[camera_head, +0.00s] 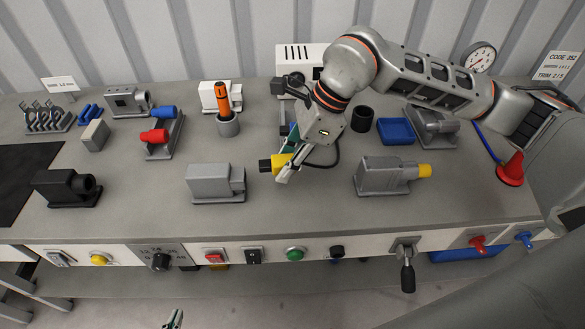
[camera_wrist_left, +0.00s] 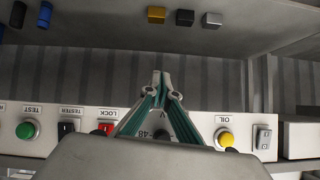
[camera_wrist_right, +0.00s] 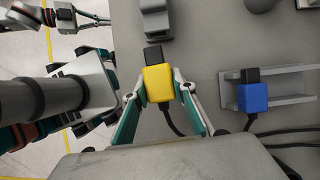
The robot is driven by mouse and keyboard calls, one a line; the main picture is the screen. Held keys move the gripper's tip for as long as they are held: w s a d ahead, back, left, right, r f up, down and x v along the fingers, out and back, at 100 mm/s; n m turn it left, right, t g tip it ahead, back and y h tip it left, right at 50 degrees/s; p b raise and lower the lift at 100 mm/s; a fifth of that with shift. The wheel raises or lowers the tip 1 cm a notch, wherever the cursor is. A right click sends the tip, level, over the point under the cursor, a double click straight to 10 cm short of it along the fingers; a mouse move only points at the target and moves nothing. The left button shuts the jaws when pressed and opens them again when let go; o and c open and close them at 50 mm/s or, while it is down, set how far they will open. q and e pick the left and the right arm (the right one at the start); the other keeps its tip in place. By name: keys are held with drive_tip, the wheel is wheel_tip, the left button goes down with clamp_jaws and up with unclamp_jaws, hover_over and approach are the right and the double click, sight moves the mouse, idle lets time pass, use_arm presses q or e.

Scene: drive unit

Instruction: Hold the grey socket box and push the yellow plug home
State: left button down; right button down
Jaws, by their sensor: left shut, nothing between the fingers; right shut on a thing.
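The grey socket box (camera_head: 215,183) stands on the bench at centre left in the head view; a grey block at the top of the right wrist view (camera_wrist_right: 155,18) appears to be it. My right gripper (camera_head: 284,170) is shut on the yellow plug (camera_wrist_right: 158,85), whose black nose (camera_wrist_right: 153,57) points left in the head view, towards the box. A gap separates plug and box. A dark cable hangs from the plug. My left gripper (camera_wrist_left: 157,85) is shut and empty in front of the bench's front panel; its tip shows at the bottom of the head view (camera_head: 173,318).
A grey unit with a yellow end (camera_head: 385,175) stands right of the plug. A black socket unit (camera_head: 67,187) is far left. A blue plug (camera_wrist_right: 252,97) sits in a grey holder behind. Switches and a lever (camera_head: 407,270) line the front panel. Bench between box and front edge is clear.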

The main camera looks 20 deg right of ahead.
drive_tip(key=shift+w+a+r+m, duration=0.1)
drive_tip(key=shift+w+r+m, duration=0.1)
drive_tip(key=shift+m, duration=0.1)
drive_tip(key=shift+f, duration=0.1)
